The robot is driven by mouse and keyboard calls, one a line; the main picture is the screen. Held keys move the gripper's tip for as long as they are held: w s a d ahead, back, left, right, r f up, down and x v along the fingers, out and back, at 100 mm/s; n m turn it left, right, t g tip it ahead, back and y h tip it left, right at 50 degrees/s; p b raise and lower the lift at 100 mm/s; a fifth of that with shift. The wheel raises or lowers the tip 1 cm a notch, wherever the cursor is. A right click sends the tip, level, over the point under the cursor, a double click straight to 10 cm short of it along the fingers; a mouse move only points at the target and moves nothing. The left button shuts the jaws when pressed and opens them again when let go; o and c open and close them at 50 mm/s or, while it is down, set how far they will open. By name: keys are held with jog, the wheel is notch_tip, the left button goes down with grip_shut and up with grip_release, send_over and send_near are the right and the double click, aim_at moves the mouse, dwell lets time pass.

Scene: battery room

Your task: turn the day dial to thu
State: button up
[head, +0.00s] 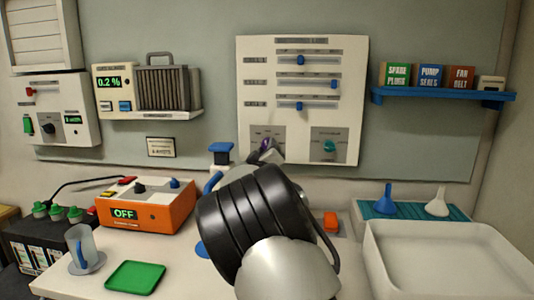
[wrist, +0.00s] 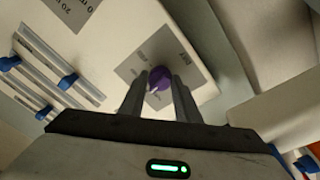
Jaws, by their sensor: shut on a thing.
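A purple dial (wrist: 160,77) sits on a grey plate on the white wall panel; it also shows in the head view (head: 267,145), partly behind my arm. My gripper (wrist: 159,88) has one finger on each side of this dial and is shut on it. A pale mark shows on the dial's lower left in the wrist view. The small labels around the dial are too blurred to read, so I cannot tell which day it points to. In the head view my arm hides most of my fingers.
A teal dial (head: 330,146) is on the same panel (head: 345,100), to the right, below several blue sliders. A blue shelf (head: 440,95) with small boxes is at the right. On the counter stand an orange device (head: 150,213) reading OFF, a green tray (head: 135,277) and a white tub (head: 385,268).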

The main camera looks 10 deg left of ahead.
jog(key=m, duration=0.3)
jog(key=m+h, duration=0.1)
jog(key=m, duration=0.3)
jog(key=m+h, duration=0.1)
jog(key=m, duration=0.3)
jog(key=shift+a+g, duration=0.25)
jog(key=shift+g, duration=0.05)
jog(key=shift+m, duration=0.4)
jog(key=o, duration=1)
jog(key=shift+o, duration=0.2)
jog(key=s+a+f, duration=0.1)
jog(key=s+a, duration=0.1)
jog(key=s, duration=1.5)
jog(key=shift+f+p, duration=0.2)
jog(key=shift+p, duration=0.25)
